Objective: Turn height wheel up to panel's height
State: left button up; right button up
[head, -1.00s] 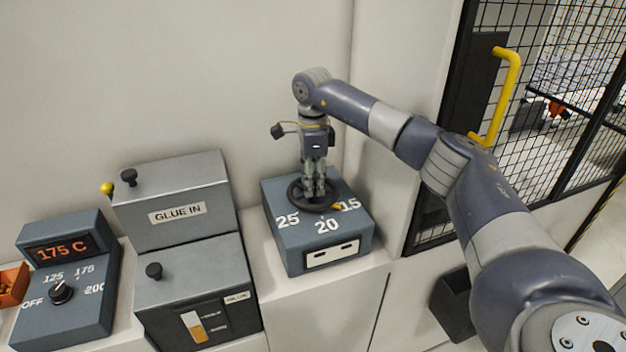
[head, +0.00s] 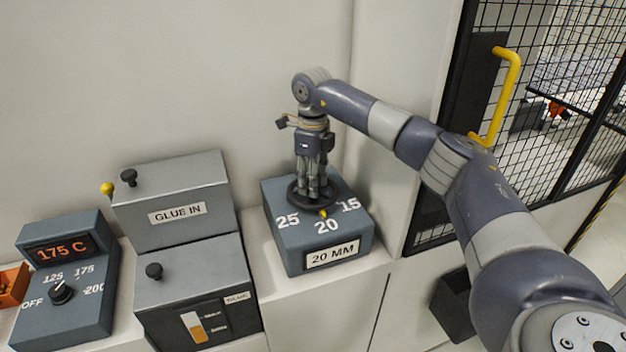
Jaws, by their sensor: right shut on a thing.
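The height wheel (head: 333,203) is a dark round handwheel on top of a blue-grey box (head: 287,244) marked 25, 20 and 15. Its yellow pointer (head: 323,213) is at the 20 mark. The label (head: 333,254) on the box front reads "20 MM". My right gripper (head: 314,195) points straight down and is shut on the wheel near its middle, hiding part of it. My left gripper is not in view. No panel is clearly visible.
To the left stand the grey "GLUE IN" box (head: 190,235) with black knobs and a temperature unit (head: 85,305) reading 175 C. An orange bin (head: 12,285) is at the far left. A mesh fence with a yellow handle (head: 508,90) is at the right.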

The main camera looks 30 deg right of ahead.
jog(key=shift+w+r, duration=0.1)
dwell(0.3)
jog(key=o, duration=1.1)
jog(key=shift+c, duration=0.2)
notch_tip(320, 180, up, 12)
